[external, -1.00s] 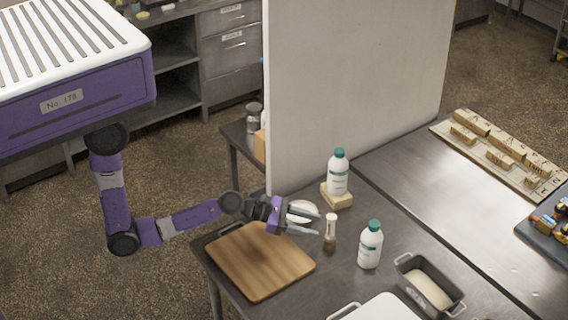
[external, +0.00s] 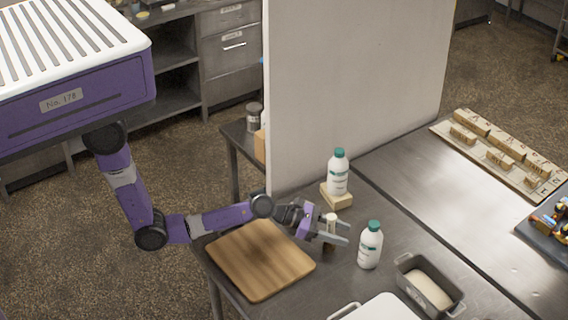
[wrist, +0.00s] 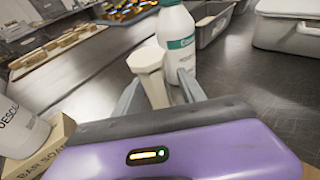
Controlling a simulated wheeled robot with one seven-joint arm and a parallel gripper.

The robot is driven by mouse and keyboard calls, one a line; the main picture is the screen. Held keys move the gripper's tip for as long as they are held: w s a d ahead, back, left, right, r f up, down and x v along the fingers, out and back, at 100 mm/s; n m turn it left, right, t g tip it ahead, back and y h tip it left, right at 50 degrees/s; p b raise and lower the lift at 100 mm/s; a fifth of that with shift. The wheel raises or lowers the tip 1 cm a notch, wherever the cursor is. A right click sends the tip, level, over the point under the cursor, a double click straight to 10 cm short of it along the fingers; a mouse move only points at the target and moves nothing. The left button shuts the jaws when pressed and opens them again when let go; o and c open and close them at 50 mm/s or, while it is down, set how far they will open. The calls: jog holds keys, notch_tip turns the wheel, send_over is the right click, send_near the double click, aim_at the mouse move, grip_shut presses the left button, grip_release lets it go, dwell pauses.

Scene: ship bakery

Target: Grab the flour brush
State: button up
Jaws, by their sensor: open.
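The flour brush (external: 331,219) stands upright on the steel table, with a pale handle on top and a dark lower end. In the wrist view its pale handle (wrist: 151,70) rises between my fingers. My gripper (external: 342,232) is open, with its two fingers reaching to either side of the brush. In the wrist view the open gripper (wrist: 160,93) shows a finger left and right of the handle. I cannot tell whether either finger touches it. The lower end of the brush is partly hidden by the fingers.
A white teal-capped bottle (external: 370,246) stands close beyond my fingertips. A wooden board (external: 260,262) lies left, a loaf tin (external: 402,268) right. A tall pale partition (external: 350,90) rises behind.

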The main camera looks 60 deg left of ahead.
grip_shut()
jog(key=shift+r, duration=0.1)
